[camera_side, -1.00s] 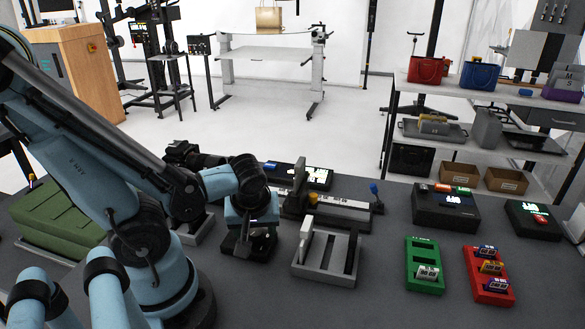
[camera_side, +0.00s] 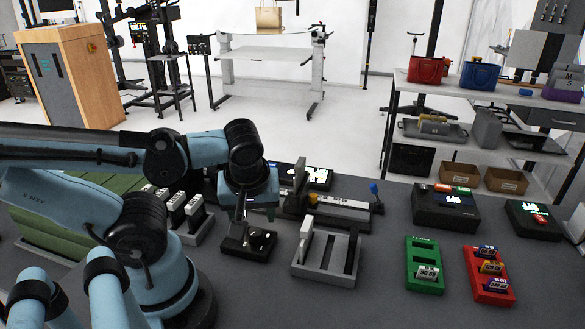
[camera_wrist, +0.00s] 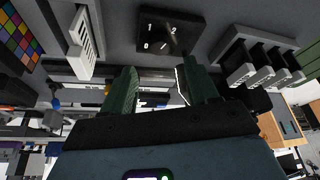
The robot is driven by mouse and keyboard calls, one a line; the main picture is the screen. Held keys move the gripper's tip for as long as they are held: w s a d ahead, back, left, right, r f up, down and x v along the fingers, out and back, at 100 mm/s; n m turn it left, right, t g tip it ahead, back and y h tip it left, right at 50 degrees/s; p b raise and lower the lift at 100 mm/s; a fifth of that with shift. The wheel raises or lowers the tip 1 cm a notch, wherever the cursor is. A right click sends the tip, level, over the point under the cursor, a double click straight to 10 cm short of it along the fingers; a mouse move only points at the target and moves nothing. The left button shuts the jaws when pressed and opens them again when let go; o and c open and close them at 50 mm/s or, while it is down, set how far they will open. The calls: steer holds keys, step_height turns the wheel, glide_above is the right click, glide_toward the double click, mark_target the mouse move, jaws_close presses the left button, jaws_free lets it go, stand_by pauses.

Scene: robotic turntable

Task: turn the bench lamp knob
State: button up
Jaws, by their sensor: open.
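A small black box (camera_side: 258,242) sits on the dark bench below my gripper in the side view. In the wrist view the box (camera_wrist: 185,28) shows white digits on its top. A dark knob (camera_wrist: 172,36) stands at the middle of that face; its exact angle is hard to tell. I take this for the lamp knob; no lamp is clear in view. My gripper (camera_wrist: 158,76) is open, with two dark green fingers apart and nothing between them. It also shows in the side view (camera_side: 239,224), above the box, apart from the knob as far as I can tell.
A grey slotted rack (camera_side: 325,262) stands right of the box. A rail fixture (camera_side: 335,208) lies behind it. A grey holder with white-topped blocks (camera_side: 190,215) stands to the left. Green (camera_side: 424,283) and red (camera_side: 490,294) trays lie farther right.

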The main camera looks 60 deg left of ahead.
mark_target(256, 231)
steer(key=shift+v, duration=2.25)
steer(key=w+a+m+g+h, duration=0.25)
steer(key=w+m+g, duration=0.4)
steer(key=m, duration=1.15)
steer(key=shift+t, duration=0.35)
steer(key=shift+w+a+x, duration=0.1)
steer(key=shift+a+x, duration=0.05)
steer(key=shift+x, duration=2.85)
steer(key=shift+w+a+x, duration=0.15)
steer(key=shift+x, duration=2.85)
